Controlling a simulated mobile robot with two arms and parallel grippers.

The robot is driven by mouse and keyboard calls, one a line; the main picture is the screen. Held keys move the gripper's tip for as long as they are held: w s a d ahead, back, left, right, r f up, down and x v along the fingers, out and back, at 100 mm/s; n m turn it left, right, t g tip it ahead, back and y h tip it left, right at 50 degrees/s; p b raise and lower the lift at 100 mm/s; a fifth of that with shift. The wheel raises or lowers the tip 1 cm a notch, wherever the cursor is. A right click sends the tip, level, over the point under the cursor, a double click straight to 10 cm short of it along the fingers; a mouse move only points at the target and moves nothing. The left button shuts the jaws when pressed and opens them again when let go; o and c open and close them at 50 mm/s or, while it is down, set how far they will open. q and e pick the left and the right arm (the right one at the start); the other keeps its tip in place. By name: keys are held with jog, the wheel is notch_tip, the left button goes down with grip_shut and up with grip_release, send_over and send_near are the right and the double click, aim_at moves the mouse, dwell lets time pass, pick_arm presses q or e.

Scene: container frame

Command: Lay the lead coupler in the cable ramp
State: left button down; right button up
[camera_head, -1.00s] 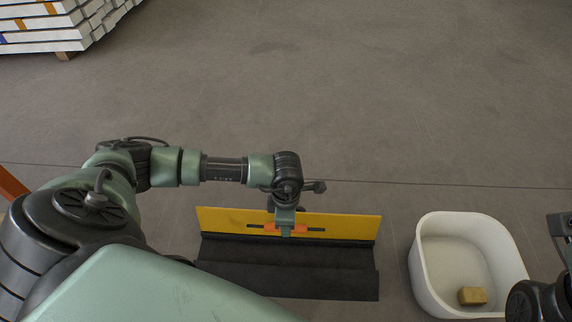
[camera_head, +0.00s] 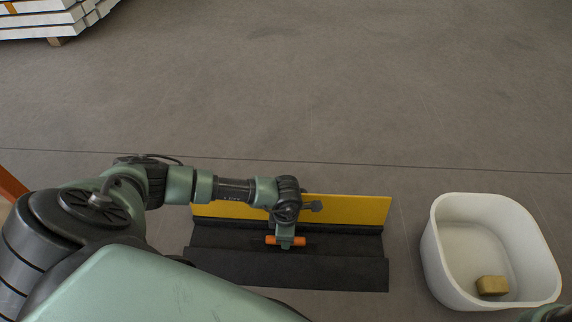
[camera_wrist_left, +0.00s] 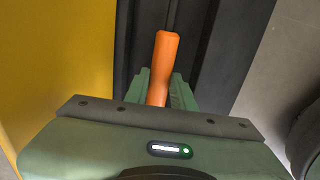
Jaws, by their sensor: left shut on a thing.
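The cable ramp has a black base (camera_head: 340,272) lying on the floor and a yellow lid (camera_head: 350,211) standing open along its far side. My left gripper (camera_head: 286,242) is over the base, shut on the orange lead coupler (camera_head: 300,241), which lies crosswise in its fingers, lengthwise to the ramp. In the left wrist view the coupler (camera_wrist_left: 167,60) sits between the fingers, with a dark lead running from its end along the black base. I cannot tell whether the coupler touches the base. The right gripper is not in view; only a bit of my right arm shows.
A white tub (camera_head: 435,245) stands on the floor right of the ramp with a tan block (camera_head: 492,286) inside. A stack of white-ended beams (camera_head: 50,22) lies far at upper left. The floor beyond the ramp is clear.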

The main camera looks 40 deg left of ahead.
pick_arm(q)
jog(key=shift+f, duration=0.4)
jog(key=shift+r, duration=0.1)
jog(key=c, duration=1.2)
grip_release()
jog(key=shift+o, duration=0.2)
